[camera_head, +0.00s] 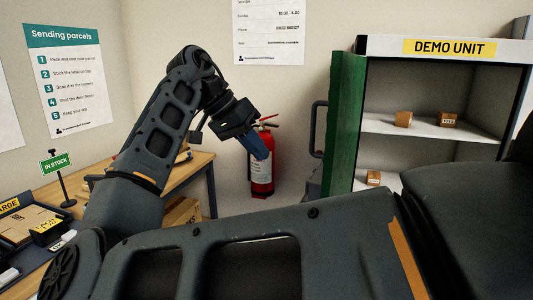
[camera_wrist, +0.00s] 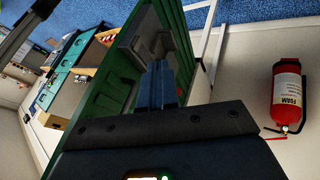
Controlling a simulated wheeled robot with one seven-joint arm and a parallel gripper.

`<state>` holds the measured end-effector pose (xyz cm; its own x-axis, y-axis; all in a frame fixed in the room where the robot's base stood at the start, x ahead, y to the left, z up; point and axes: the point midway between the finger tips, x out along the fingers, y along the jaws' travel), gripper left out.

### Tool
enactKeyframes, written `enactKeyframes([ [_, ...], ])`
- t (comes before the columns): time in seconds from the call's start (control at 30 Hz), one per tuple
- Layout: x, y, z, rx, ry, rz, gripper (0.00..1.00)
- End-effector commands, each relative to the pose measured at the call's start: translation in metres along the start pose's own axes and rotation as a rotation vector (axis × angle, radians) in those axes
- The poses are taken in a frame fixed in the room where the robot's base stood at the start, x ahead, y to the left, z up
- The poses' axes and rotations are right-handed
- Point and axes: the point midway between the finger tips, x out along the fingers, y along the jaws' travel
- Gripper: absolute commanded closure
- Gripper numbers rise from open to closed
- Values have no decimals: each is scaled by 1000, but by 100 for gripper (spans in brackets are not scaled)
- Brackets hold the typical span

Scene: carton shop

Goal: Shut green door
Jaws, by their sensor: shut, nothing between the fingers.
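The green door (camera_head: 342,122) of the white unit stands open in the head view. It is swung outward from the unit's left side and shows nearly edge-on. A large green panel, seemingly this door (camera_wrist: 112,88), slants across the wrist view, which is turned roughly upside down. My gripper (camera_head: 264,153) is left of the door in the head view, its blue fingers shut and empty, pointing down and right. In the wrist view the shut fingers (camera_wrist: 157,82) overlap the green panel. I cannot tell whether they touch it.
The white unit (camera_head: 411,72) carries a "DEMO UNIT" sign and holds small cartons on its shelves. A red extinguisher (camera_head: 260,172) stands behind my gripper by the wall. A wooden workbench (camera_head: 196,163) is at left.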

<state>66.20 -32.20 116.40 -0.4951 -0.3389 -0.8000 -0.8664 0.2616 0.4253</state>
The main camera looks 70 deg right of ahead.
Motion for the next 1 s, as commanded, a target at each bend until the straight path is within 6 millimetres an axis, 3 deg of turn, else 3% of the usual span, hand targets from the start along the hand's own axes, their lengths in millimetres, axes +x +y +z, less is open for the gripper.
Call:
enactKeyframes([
  [0.4, 80, 1, 0, 0, 2, 2, 100],
  [0.63, 93, 28, -1, 0, 2, 0, 100],
  [1.0, 98, 36, 0, -2, 3, 0, 100],
])
